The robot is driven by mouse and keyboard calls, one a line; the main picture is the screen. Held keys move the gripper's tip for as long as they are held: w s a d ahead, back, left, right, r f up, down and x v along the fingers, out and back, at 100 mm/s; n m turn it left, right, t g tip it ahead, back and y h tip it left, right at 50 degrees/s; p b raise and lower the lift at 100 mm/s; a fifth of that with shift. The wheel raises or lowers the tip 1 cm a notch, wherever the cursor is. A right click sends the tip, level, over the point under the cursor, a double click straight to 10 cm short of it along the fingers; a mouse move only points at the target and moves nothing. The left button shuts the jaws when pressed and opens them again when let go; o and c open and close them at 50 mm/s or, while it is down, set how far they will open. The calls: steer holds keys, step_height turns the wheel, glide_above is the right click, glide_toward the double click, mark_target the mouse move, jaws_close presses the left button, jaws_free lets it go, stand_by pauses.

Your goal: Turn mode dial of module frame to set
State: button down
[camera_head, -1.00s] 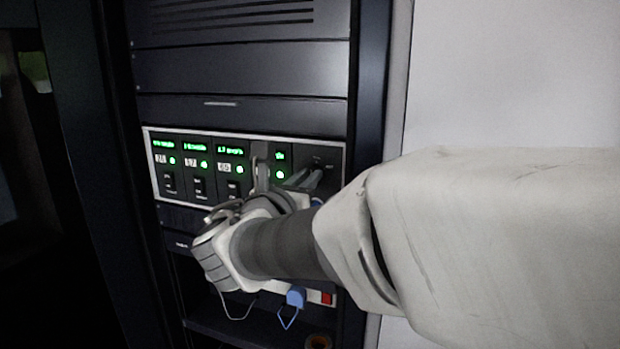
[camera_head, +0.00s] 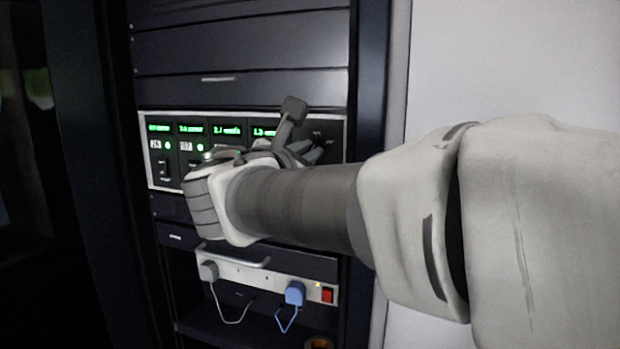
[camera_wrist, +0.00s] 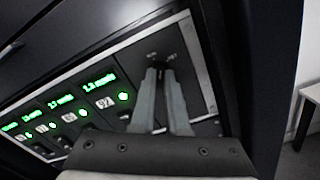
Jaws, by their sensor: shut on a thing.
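The module frame (camera_head: 145,155) is a light-edged panel set in the dark rack, with green lit displays and switches in a row. In the head view my gripper (camera_head: 318,150) reaches its right end, and my wrist hides part of the panel. In the wrist view my gripper (camera_wrist: 161,72) has both fingers close together at the blank right part of the module frame (camera_wrist: 200,75). A small dark thing, seemingly the mode dial (camera_wrist: 159,65), lies between the fingertips, below two small labels. The fingers are shut on it. Its pointing direction is hidden.
Below the module frame is a white power strip (camera_head: 262,278) with a grey plug (camera_head: 208,271), a blue plug (camera_head: 295,293) and a red switch (camera_head: 328,296). A pale wall (camera_head: 520,60) stands right of the rack.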

steer(key=m+b, duration=0.5)
steer(key=b, duration=0.2)
steer(key=shift+f+m, duration=0.15)
steer(key=shift+m, duration=0.25)
steer(key=c, duration=0.9)
jaws_free()
steer(key=shift+s, duration=0.15)
